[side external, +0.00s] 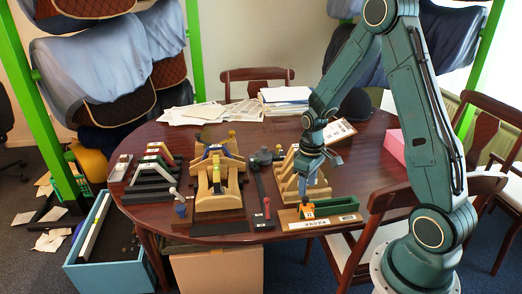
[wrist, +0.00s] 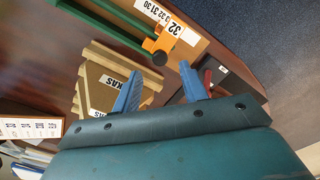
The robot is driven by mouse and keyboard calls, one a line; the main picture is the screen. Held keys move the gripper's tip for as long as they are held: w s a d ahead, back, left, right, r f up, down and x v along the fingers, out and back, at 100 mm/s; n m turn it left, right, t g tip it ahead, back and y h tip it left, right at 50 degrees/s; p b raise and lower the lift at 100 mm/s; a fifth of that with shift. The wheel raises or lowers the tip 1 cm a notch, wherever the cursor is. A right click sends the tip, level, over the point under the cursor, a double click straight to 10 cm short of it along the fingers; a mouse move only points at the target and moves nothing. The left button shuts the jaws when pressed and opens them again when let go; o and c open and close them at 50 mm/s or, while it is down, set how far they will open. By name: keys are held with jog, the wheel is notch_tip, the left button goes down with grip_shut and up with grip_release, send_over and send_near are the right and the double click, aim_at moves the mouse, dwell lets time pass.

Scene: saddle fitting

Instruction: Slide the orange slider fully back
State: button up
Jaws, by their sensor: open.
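The orange slider (side external: 307,211) is at the left end of a green rail (side external: 338,205) on a wooden base (side external: 290,219) in the side external view. In the wrist view the orange slider (wrist: 162,41) carries a black knob (wrist: 159,58), and the green rail (wrist: 105,25) runs off to the upper left. My gripper (wrist: 160,68) is open, its two blue fingers apart with the knob showing just beyond the gap between the tips. Nothing is held. In the side external view my gripper (side external: 303,194) points down just above the slider; whether it touches is unclear.
A wooden rack (side external: 287,177) stands just behind the base. A black bar with a red knob (side external: 266,203) lies to its left, and a wooden saddle stand (side external: 218,185) is farther left. A pink box (side external: 396,146) and papers (side external: 285,95) are farther back.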

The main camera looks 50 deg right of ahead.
aim_at(306, 198)
jog(key=shift+f, duration=2.3)
grip_shut()
